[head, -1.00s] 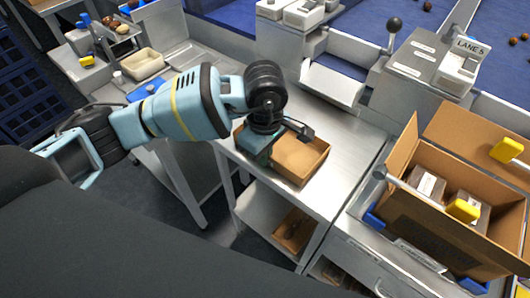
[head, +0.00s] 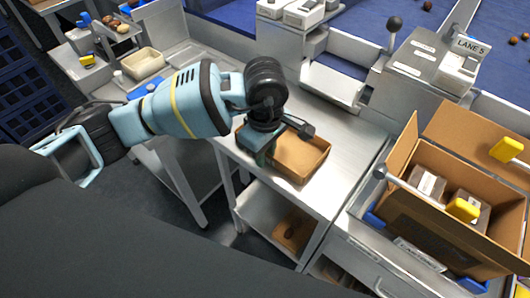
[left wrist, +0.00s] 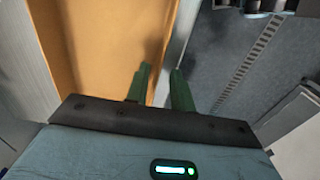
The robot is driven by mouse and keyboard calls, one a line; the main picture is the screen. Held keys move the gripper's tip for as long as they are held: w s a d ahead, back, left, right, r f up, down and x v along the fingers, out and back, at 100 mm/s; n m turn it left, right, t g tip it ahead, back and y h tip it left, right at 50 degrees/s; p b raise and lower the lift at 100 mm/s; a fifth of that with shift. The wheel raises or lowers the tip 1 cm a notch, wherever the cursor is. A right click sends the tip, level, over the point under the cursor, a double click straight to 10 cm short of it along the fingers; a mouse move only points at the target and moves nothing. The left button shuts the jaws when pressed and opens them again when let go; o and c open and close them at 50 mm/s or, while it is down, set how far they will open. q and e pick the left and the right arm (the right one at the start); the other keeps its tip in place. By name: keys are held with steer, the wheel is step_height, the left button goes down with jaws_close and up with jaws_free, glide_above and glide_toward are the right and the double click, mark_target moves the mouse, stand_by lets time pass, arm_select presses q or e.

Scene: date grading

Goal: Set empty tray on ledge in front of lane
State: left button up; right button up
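The empty tray (head: 309,168), a shallow brown cardboard box, sits on the steel table at the centre of the head view. My left gripper (head: 262,158) points down at the tray's left side. In the left wrist view its two green fingers (left wrist: 160,88) stand a little apart beside the tan tray floor (left wrist: 110,45), near the tray's edge. A gap shows between them; contact with the wall cannot be made out. The white ledge (head: 332,88) in front of the lane is behind the tray and bare. My right gripper is out of view.
A large open carton (head: 440,225) with packs inside stands at the right, near the LANE 5 sign (head: 473,45). A cream bin (head: 143,63) stands at the back left. The steel table (head: 345,130) is clear between tray and ledge. A lower shelf (head: 262,215) lies beneath.

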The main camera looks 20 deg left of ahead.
arm_select(q)
step_height(320, 180, up, 12)
steer(key=shift+f, duration=0.2)
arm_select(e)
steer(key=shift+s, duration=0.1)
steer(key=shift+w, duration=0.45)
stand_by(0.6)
